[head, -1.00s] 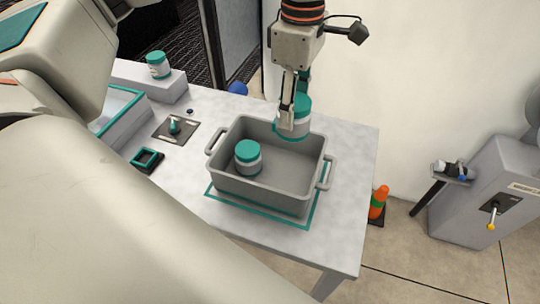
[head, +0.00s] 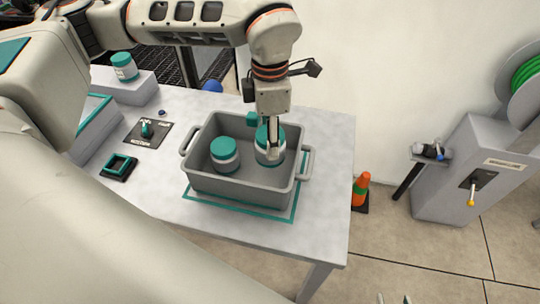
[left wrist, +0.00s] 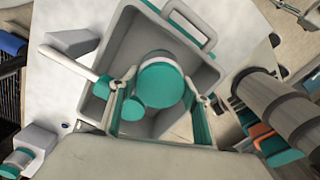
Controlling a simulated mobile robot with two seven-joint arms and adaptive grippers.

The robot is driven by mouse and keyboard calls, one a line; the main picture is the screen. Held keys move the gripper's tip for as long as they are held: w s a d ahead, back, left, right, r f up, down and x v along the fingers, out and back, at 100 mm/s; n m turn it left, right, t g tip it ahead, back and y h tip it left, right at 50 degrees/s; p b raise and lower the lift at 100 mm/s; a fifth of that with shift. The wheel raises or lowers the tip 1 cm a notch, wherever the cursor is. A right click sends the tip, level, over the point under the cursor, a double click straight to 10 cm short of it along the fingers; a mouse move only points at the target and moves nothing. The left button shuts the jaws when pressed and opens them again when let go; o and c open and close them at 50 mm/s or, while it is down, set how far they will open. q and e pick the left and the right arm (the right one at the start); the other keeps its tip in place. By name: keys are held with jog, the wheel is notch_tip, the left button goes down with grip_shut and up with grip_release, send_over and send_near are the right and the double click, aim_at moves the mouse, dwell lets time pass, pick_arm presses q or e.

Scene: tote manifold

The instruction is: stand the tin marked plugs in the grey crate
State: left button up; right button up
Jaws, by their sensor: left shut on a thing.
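The grey crate (head: 245,189) stands on the table inside a teal outline. My left gripper (head: 272,150) is shut on another teal-lidded tin (head: 265,157), upright inside the crate's right part. I cannot tell whether its base touches the floor. Its lid shows between the fingers in the left wrist view (left wrist: 163,84). No marking on either tin is readable. Only the fingertips of my right gripper (head: 393,299) show at the bottom edge, apart and empty.
A third teal-lidded tin (head: 124,67) stands on a grey block at the back left. A dark plate with a teal knob (head: 146,129) and a small square frame (head: 119,167) lie left of the crate. An orange cone (head: 361,189) stands on the floor to the right.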

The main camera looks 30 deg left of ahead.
pick_arm(q)
jog(key=shift+f+b, duration=0.3)
jog(key=shift+f, duration=3.15)
jog(key=shift+f, duration=0.2)
jog(key=o, duration=1.1)
notch_tip(320, 180, up, 12)
jog(key=shift+r+p, duration=0.2)
jog(key=shift+p, duration=0.4)
